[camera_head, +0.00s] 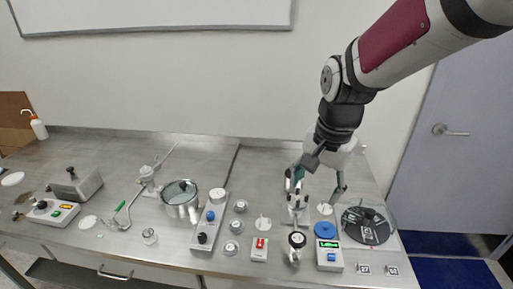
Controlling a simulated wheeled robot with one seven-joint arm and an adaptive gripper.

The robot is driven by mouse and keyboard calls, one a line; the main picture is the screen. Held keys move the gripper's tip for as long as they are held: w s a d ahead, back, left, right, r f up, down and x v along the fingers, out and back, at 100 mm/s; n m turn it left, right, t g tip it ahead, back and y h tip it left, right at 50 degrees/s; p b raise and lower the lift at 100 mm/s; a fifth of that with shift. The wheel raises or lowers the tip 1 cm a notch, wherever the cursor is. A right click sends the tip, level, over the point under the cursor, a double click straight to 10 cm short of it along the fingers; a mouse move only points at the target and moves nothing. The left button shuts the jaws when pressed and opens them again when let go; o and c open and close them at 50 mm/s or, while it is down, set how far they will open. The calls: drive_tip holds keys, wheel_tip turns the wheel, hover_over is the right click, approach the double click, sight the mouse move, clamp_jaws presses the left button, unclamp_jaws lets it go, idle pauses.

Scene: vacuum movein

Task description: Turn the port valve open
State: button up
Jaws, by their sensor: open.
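My gripper (317,187) is at the right of the bench, pointing down with its fingers spread apart. Nothing shows held between them. A small metal fitting (298,201) stands close in front of and below the left finger; I cannot tell whether they touch. A round black-topped part (297,240) sits nearer the bench's front edge, below that fitting. A fitting with a green handle (121,206) is far to the left, well away from my gripper. I cannot tell for sure which of these fittings is the port valve, nor its handle's exact angle.
A black round plate with a clear cover (367,226) is right of my gripper. A box with a green display (328,256) and a white box with a red switch (260,247) are at the front.

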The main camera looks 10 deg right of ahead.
sight(298, 238)
drive_tip(key=w+f+m, duration=0.1)
drive_tip(key=f, duration=0.7)
drive_tip(key=w+f+m+g, duration=0.1)
drive_tip(key=w+f+m, duration=0.1)
drive_tip(key=f, duration=0.6)
drive_tip(key=w+f+m+p, duration=0.1)
drive_tip(key=w+f, duration=0.1)
drive_tip(key=f, duration=0.6)
drive_tip(key=shift+w+f+m+g, duration=0.25)
drive_tip(key=shift+m+g, duration=0.05)
drive_tip(key=shift+g, duration=0.1)
drive_tip(key=c, duration=1.2)
